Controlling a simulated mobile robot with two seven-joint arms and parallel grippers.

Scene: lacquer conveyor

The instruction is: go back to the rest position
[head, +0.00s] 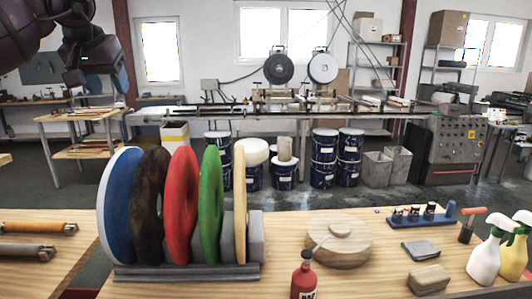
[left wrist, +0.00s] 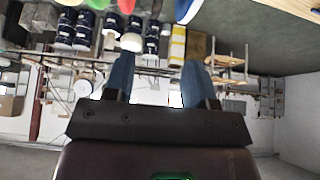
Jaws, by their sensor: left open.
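My left arm comes in at the upper left of the head view, with its dark gripper (head: 97,80) raised well above and behind the near workbench. In the left wrist view the two bluish fingers of the left gripper (left wrist: 158,75) stand wide apart. Nothing is between them; only the distant room shows in the gap. My right gripper is in neither view.
On the near wooden bench (head: 365,270) a grey rack (head: 185,272) holds upright coloured discs. A round wooden lidded piece (head: 338,243), a red bottle (head: 304,277) and spray bottles (head: 485,258) stand to its right. Behind are a conveyor line and blue drums (head: 324,145).

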